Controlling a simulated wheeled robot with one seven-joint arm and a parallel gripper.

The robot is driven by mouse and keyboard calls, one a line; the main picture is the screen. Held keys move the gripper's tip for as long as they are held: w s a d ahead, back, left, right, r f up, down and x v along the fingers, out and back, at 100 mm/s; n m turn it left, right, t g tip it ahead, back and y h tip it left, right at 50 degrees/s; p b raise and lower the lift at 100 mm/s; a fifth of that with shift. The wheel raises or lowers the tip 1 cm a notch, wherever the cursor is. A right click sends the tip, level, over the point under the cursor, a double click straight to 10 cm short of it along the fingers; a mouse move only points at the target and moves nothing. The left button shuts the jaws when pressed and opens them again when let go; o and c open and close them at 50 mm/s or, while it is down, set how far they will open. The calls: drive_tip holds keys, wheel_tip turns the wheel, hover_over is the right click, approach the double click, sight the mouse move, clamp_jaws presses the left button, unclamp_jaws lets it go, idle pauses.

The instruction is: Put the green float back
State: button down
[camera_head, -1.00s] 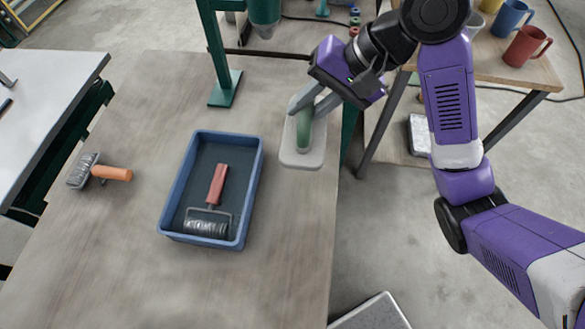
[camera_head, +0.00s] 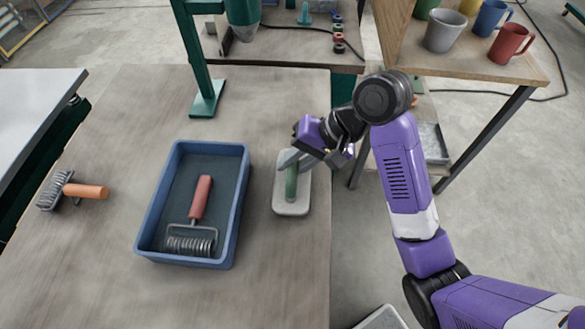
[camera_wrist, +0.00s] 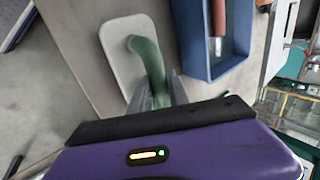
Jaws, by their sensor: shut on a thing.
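The green float has a pale flat plate (camera_head: 291,207) and a green handle (camera_head: 291,182). It is at the right edge of the wooden table (camera_head: 275,270), right of the blue tray. My gripper (camera_head: 290,162) is shut on the green handle. The wrist view also shows the green handle (camera_wrist: 150,65) between my fingers (camera_wrist: 157,92), with the pale plate beyond it. I cannot tell whether the plate touches the tabletop or hangs just above it.
The blue tray (camera_head: 240,185) holds a roller with a red handle (camera_head: 201,196). A brush with an orange handle (camera_head: 88,191) lies at the left. A green stand (camera_head: 205,98) is at the back. A shelf with several mugs (camera_head: 511,41) stands at the back right.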

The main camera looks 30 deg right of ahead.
drive_tip(key=shift+f, duration=0.85)
drive_tip(key=shift+f, duration=0.2)
drive_tip(key=c, duration=1.3)
unclamp_jaws()
drive_tip(key=shift+o, duration=0.2)
drive_tip(key=shift+r, duration=0.1)
drive_tip(key=p+v, duration=0.5)
drive_tip(key=v, duration=0.7)
drive_tip(key=shift+p, duration=0.4)
drive_tip(key=shift+r, duration=0.1)
